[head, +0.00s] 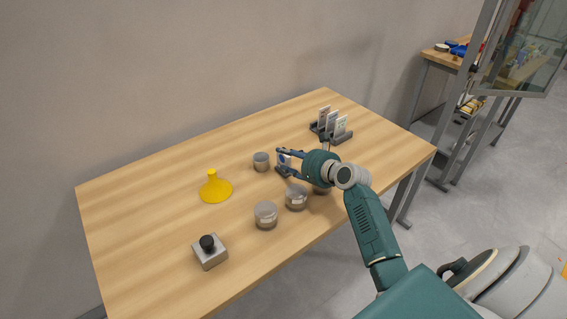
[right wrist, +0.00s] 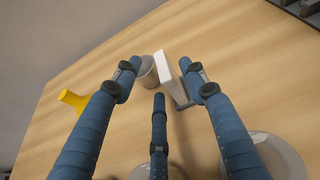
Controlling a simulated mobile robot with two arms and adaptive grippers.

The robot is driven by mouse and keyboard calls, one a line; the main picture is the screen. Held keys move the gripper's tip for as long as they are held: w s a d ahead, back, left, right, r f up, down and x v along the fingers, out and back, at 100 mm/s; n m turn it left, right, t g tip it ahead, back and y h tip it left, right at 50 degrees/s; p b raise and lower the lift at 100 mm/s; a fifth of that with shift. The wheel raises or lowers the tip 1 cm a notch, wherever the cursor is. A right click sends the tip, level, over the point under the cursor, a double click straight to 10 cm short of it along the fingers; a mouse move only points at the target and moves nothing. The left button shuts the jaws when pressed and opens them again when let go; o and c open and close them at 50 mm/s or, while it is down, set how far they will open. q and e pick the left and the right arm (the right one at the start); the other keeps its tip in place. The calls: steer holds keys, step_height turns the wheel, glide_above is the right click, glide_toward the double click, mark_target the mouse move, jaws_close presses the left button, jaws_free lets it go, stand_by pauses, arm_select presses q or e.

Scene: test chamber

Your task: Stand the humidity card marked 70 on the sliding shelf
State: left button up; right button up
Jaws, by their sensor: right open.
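My right gripper (head: 286,165) is open over the table, its fingers spread around a small card (head: 283,157) in a dark stand. In the right wrist view the card (right wrist: 175,70) shows as a thin white edge between the spread fingers of the gripper (right wrist: 160,82). Its dark base (right wrist: 181,101) rests on the table, and no finger clearly touches the card. More cards (head: 331,121) stand upright in a dark rack (head: 344,138) at the back right. I cannot read any card's number. I cannot make out the sliding shelf. My left gripper is not in view.
A grey cup (head: 261,161) stands just left of the card. A yellow funnel (head: 215,189), glass jars (head: 265,215) and a box with a black knob (head: 210,253) stand on the wooden table (head: 140,215). A glass-panelled frame (head: 520,70) is at the upper right.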

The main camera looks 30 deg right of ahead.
mark_target(284, 162)
steer(key=x, duration=0.3)
steer(key=shift+w+d+f, duration=0.1)
steer(key=shift+w+f, duration=0.2)
steer(key=shift+s+r, duration=0.1)
steer(key=shift+c, duration=0.3)
jaws_close()
